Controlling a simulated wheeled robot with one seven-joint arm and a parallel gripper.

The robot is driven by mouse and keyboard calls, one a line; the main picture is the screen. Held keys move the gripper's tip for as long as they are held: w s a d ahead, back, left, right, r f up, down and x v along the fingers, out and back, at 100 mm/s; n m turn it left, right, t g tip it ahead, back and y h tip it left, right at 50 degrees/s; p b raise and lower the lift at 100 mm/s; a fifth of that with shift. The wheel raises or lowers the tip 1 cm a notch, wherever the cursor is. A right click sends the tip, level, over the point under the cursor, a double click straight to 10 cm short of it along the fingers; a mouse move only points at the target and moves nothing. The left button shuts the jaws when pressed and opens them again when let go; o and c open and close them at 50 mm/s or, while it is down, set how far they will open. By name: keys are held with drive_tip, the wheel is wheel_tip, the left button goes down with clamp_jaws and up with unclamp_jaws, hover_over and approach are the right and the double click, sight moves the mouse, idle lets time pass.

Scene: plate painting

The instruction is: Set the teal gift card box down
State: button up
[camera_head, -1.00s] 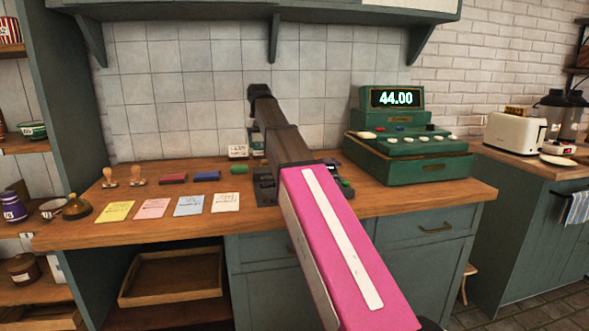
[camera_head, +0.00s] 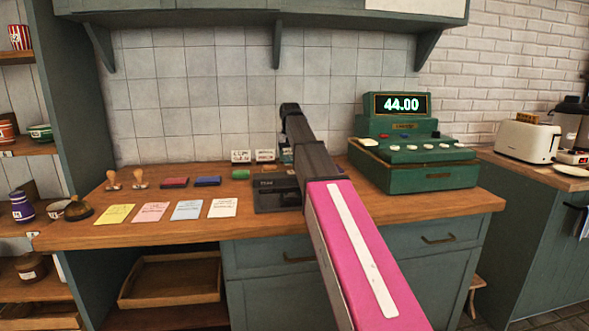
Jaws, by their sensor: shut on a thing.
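My arm reaches from the bottom of the view over the wooden counter, and its far dark end stands near the tiled wall. My gripper (camera_head: 287,141) is at that far end, mostly hidden behind my own arm; its fingers do not show clearly. A small sliver of teal, the teal gift card box (camera_head: 285,155), shows just left of the arm there and is held in the gripper. Most of the box is hidden, and I cannot tell whether it touches the counter (camera_head: 330,222).
Two white label cards (camera_head: 241,156) stand at the back, left of the teal box. A dark device (camera_head: 275,194) sits in front. A green cash register (camera_head: 415,160) is on the right. Stamps, ink pads and coloured paper sheets (camera_head: 186,210) lie on the left.

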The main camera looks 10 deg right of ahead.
drive_tip(key=shift+w+d+f, duration=0.8)
drive_tip(key=shift+w+d, duration=0.1)
drive_tip(key=shift+d, duration=0.05)
drive_tip(key=shift+f, duration=2)
drive_tip(key=shift+f, duration=0.15)
drive_tip(key=o, duration=0.6)
wheel_tip(320, 180, up, 12)
drive_tip(key=shift+r, duration=0.2)
